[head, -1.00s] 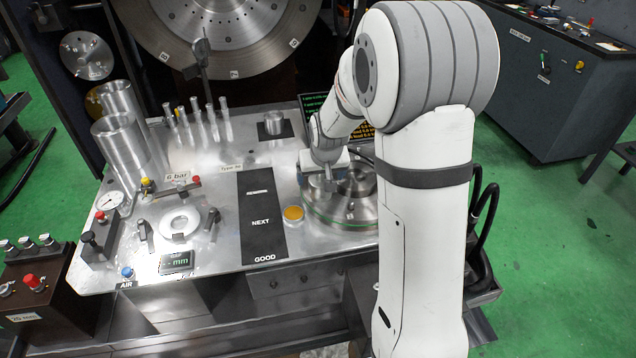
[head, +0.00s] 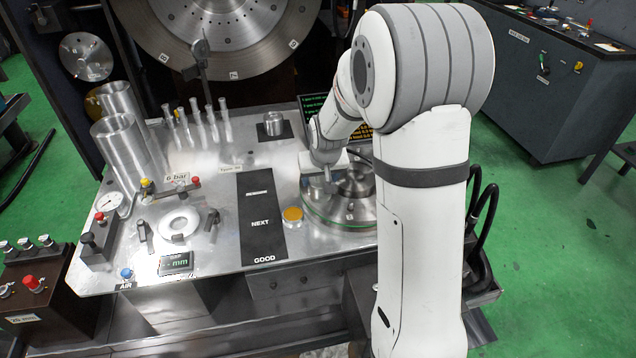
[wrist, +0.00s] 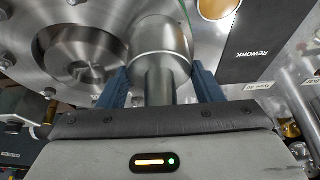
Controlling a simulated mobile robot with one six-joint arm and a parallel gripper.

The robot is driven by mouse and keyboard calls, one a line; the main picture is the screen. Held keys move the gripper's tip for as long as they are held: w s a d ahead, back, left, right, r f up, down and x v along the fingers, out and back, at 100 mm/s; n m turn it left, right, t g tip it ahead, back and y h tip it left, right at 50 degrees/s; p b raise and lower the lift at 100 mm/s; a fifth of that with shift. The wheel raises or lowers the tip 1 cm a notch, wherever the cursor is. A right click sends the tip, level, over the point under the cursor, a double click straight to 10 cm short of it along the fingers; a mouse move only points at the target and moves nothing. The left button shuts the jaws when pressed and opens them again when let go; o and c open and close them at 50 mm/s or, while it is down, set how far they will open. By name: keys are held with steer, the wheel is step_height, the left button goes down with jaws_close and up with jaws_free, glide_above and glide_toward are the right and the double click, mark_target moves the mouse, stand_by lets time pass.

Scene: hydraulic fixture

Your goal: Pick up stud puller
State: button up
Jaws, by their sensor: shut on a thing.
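The stud puller (wrist: 160,48) appears in the wrist view as a bright metal cylinder with a narrower shaft towards my palm. My gripper (wrist: 160,80) has its two blue fingers on either side of the cylinder, shut on it. In the head view my gripper (head: 327,177) is over the left part of the round metal fixture (head: 345,215). The puller is too small and covered to make out clearly there. I cannot tell whether its far end touches the fixture.
A dark mat (head: 262,235) marked NEXT and GOOD and an orange-topped disc (head: 293,214) lie left of the fixture. Several upright metal pins (head: 212,122) and a tall metal cylinder (head: 125,150) stand farther left. A black screen (head: 315,108) stands behind.

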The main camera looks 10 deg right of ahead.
steer(key=c, duration=0.4)
steer(key=shift+w+r, duration=0.1)
steer(key=shift+r, duration=0.05)
jaws_close()
